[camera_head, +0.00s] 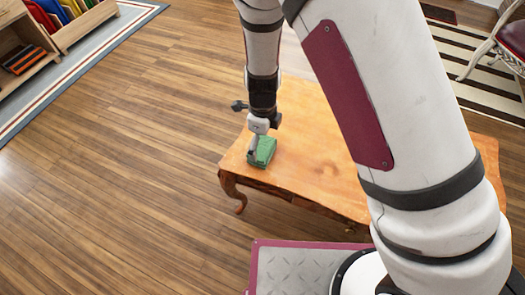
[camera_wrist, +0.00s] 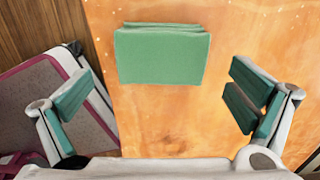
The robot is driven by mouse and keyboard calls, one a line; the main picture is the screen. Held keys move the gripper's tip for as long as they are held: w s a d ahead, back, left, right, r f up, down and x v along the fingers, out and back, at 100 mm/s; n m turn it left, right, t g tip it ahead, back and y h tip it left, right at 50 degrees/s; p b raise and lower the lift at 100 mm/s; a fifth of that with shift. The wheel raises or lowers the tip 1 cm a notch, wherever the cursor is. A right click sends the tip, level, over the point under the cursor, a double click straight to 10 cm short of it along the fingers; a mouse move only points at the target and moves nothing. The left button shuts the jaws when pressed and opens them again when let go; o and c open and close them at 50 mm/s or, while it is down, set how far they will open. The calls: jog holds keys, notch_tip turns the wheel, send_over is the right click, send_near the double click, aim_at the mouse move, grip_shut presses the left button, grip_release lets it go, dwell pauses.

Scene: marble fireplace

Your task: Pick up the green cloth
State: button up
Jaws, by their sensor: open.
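The green cloth (camera_head: 262,151) lies folded into a thick rectangle near the left corner of the wooden table (camera_head: 310,135). In the wrist view the cloth (camera_wrist: 161,54) lies flat on the table, with its folded layers showing along the top edge. My gripper (camera_head: 254,147) is over the cloth in the head view. In the wrist view my gripper (camera_wrist: 158,100) is open, with its green-padded fingers wide apart. The cloth shows between and ahead of the fingers, and neither finger appears to touch it. The exact height of the fingers above the table cannot be told.
The table top around the cloth is bare. A wooden shelf with coloured items (camera_head: 62,15) stands at the upper left on a grey rug (camera_head: 75,82). A red-seated chair (camera_head: 510,38) is at the upper right. The wood floor (camera_head: 120,190) left of the table is clear.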

aim_at(262, 147)
notch_tip(262, 147, down, 5)
jog(key=shift+w+f+b, duration=0.1)
jog(key=shift+b, duration=1.15)
jog(key=shift+c, duration=0.6)
jog(key=c, duration=1)
